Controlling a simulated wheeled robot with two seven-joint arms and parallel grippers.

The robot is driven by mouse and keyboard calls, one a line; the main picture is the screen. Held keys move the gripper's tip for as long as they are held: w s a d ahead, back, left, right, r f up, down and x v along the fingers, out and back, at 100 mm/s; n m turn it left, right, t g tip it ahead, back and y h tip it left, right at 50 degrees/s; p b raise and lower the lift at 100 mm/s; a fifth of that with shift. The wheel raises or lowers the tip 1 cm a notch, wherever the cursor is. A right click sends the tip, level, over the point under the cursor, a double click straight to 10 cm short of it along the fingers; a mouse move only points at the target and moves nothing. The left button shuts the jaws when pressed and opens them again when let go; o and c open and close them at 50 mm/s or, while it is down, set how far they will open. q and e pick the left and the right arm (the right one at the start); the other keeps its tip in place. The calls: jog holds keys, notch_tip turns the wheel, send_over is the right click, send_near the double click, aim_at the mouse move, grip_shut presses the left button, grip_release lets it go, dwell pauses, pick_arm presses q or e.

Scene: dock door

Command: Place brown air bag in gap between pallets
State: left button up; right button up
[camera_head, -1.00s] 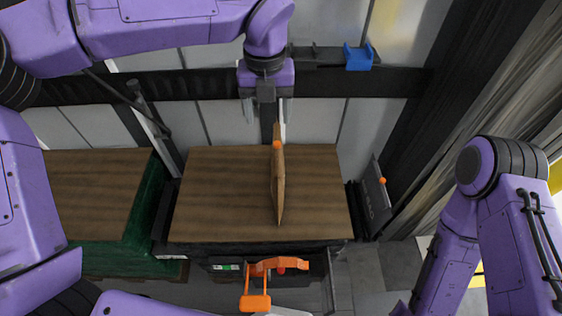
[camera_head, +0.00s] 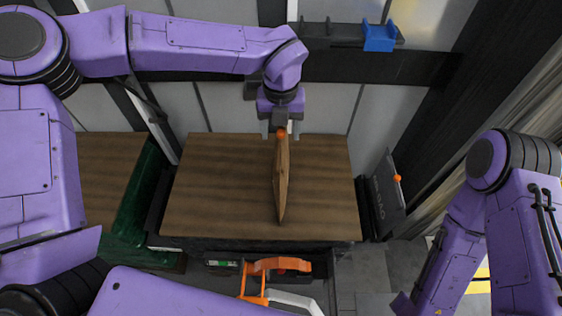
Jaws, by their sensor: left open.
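The brown air bag (camera_head: 281,185) is thin and stands on edge on the wooden top of the middle pallet load (camera_head: 215,200). An orange knob (camera_head: 281,133) sits at its far upper end. My left gripper (camera_head: 281,131) is open, its two fingers on either side of the knob end; I cannot tell whether they touch it. The green-sided pallet load (camera_head: 140,205) stands to the left, with a narrow dark gap (camera_head: 158,205) between it and the middle load. My right arm is at the right, but its gripper is not visible.
A grey lettered panel with an orange knob (camera_head: 397,179) stands right of the middle load. A blue holder (camera_head: 379,37) is on a dark rail at the back wall. An orange-handled item (camera_head: 275,266) is in front. Most of the wooden top is bare.

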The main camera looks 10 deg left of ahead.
pick_arm(q)
jog(key=f, duration=0.3)
jog(key=shift+w, duration=0.2)
grip_shut()
pick_arm(e)
jog(key=shift+r, duration=0.5)
pick_arm(q)
jog(key=shift+r, duration=0.1)
